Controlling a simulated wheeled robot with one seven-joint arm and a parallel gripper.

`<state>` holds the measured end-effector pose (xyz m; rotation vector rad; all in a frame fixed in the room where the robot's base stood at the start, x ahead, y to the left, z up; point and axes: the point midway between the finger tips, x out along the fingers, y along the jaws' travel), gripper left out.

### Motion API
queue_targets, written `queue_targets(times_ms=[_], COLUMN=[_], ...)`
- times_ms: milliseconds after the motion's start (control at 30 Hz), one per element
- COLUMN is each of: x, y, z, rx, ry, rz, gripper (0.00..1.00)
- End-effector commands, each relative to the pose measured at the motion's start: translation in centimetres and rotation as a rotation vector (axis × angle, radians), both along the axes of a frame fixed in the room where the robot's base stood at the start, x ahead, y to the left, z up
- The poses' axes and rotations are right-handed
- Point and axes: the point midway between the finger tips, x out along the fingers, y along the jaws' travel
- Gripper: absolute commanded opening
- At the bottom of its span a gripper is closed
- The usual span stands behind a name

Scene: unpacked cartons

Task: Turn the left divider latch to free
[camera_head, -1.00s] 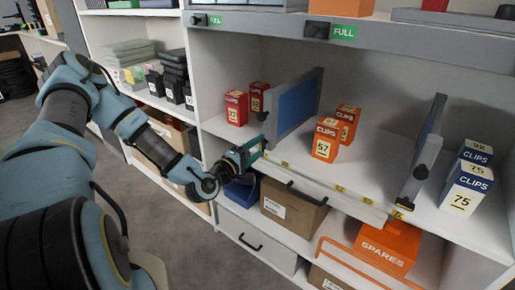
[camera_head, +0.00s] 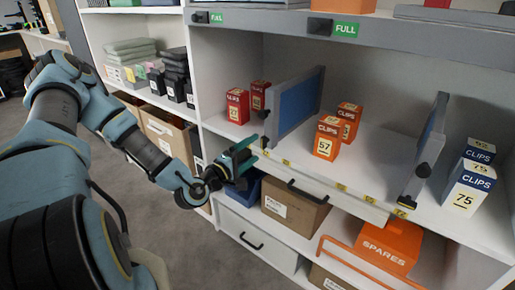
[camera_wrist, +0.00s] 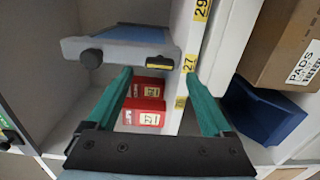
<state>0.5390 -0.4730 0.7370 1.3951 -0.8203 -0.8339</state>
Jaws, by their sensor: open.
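The left divider (camera_head: 292,105) is a grey-framed blue panel standing upright on the middle shelf. Its front end also shows in the wrist view (camera_wrist: 120,42), with a round black knob (camera_wrist: 92,58) and a small black latch with a yellow edge (camera_wrist: 145,65) close to the shelf edge. My gripper (camera_head: 252,151) is in front of the divider's lower front corner. Its two green fingers are spread and empty. In the wrist view, the gripper (camera_wrist: 157,76) has the latch ahead between its finger lines, apart from the fingers as far as I can tell. The latch is hard to make out in the head view.
Red boxes (camera_head: 237,106) stand left of the divider and orange CLIPS boxes (camera_head: 327,138) right of it. A second divider (camera_head: 426,150) and blue CLIPS boxes (camera_head: 467,185) are farther right. A blue bin (camera_wrist: 262,112) and a carton (camera_head: 293,208) sit below the shelf.

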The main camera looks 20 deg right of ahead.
Motion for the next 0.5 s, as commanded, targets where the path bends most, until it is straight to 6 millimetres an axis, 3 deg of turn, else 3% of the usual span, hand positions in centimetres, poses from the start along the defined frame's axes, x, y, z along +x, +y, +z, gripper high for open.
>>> queue_targets(times_ms=[200,500], x=[-2.1,-3.6], y=[3.9,6.3], z=[-0.2,0.0], rx=[0.001,0.0], ry=[0.002,0.001], rz=[0.001,-0.001], gripper=[0.85,0.85])
